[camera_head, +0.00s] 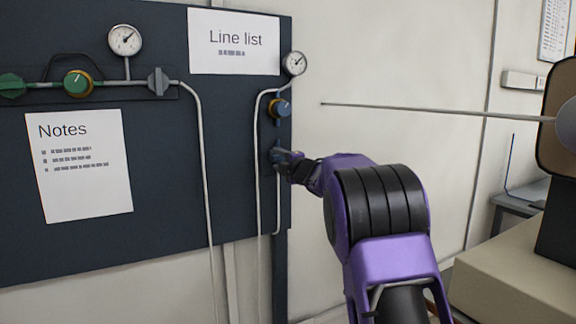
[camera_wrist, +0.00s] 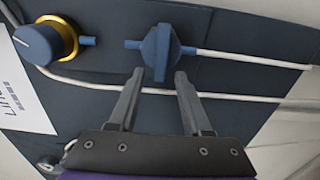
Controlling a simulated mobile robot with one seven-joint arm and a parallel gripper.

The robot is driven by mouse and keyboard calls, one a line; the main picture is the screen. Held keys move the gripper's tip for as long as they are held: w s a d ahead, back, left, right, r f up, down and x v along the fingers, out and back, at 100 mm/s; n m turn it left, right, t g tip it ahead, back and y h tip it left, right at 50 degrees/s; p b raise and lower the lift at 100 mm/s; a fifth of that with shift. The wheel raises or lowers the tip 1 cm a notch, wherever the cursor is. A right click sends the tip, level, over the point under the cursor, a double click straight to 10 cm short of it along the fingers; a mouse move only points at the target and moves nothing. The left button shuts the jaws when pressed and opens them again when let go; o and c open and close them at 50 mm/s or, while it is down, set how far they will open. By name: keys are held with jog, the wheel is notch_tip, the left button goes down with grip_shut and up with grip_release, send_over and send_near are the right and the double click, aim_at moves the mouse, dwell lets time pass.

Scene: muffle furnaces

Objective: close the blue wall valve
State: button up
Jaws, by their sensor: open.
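The blue wall valve (camera_wrist: 160,52) shows in the wrist view as a flat blue handle on a thin pipe on the dark panel. In the head view the valve (camera_head: 276,154) is at the panel's right edge, partly hidden by my gripper. My gripper (camera_wrist: 157,84) is open, its two grey fingers apart and pointing at the valve. The near end of the handle lies about between the fingertips; I cannot tell whether they touch it. My gripper (camera_head: 287,163) reaches the valve from the right in the head view.
A blue regulator knob with a brass ring (camera_head: 280,107) and a gauge (camera_head: 294,64) sit above the valve. Thin white pipes (camera_head: 259,200) run down the panel (camera_head: 170,230). A green knob (camera_head: 78,83) and grey valve (camera_head: 158,82) are further left. A grey rod (camera_head: 430,110) crosses at right.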

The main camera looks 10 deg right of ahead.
jog(key=v, duration=1.7)
jog(key=shift+r, duration=0.1)
